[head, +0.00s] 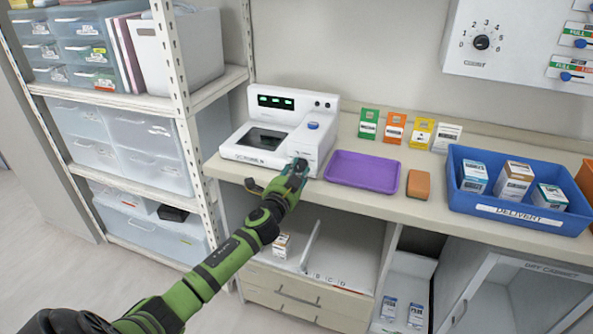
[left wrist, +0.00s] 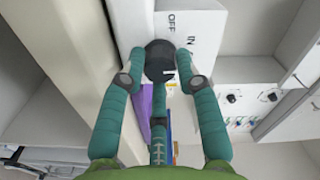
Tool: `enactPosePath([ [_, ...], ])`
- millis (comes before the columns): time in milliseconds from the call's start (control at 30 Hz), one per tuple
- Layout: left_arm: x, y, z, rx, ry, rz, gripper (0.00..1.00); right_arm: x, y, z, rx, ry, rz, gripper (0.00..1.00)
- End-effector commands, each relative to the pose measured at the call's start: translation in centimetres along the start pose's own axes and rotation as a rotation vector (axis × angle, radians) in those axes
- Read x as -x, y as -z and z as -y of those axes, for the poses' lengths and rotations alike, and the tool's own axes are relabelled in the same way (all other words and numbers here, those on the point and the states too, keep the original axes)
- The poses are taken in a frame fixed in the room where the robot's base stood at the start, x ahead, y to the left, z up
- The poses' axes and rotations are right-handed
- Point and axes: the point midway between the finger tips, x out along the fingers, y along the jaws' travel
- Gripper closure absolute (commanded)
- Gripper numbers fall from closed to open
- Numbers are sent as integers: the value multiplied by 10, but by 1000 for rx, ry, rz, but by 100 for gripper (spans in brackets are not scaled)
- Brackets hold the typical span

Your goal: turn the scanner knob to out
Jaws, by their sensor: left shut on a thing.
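The scanner (head: 258,152) is a white machine with a dark window, a green display and a blue button, standing on the counter at the left. Its dark round knob (left wrist: 159,60) shows in the left wrist view, on a white face marked OFF and IN. A pale mark shows on the knob's lower right. No OUT label is readable. My left gripper (head: 298,168) is at the scanner's front right corner. In the left wrist view its teal fingers (left wrist: 161,65) are shut on the knob, one on each side. The knob is hidden by the gripper in the head view.
A purple tray (head: 362,172) and an orange block (head: 418,185) lie right of the scanner. Several small coloured boxes stand behind them. A blue delivery bin (head: 520,222) holds boxes at the right. Shelving (head: 190,130) with drawers stands at the left. Open compartments lie under the counter.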

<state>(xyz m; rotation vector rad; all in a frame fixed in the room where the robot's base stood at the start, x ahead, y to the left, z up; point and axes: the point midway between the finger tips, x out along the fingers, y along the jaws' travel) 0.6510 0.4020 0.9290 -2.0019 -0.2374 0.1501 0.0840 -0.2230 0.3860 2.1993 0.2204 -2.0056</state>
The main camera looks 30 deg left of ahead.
Motion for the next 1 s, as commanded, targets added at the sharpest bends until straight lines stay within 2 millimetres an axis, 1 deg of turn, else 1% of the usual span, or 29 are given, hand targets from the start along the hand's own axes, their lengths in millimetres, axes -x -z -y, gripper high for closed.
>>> enactPosePath([
  [100,0,0,2,-114,2,0,100,2,0,0,0,0,0,60],
  [1000,0,1,2,-954,2,0,100,19,2,0,0,0,0,60],
])
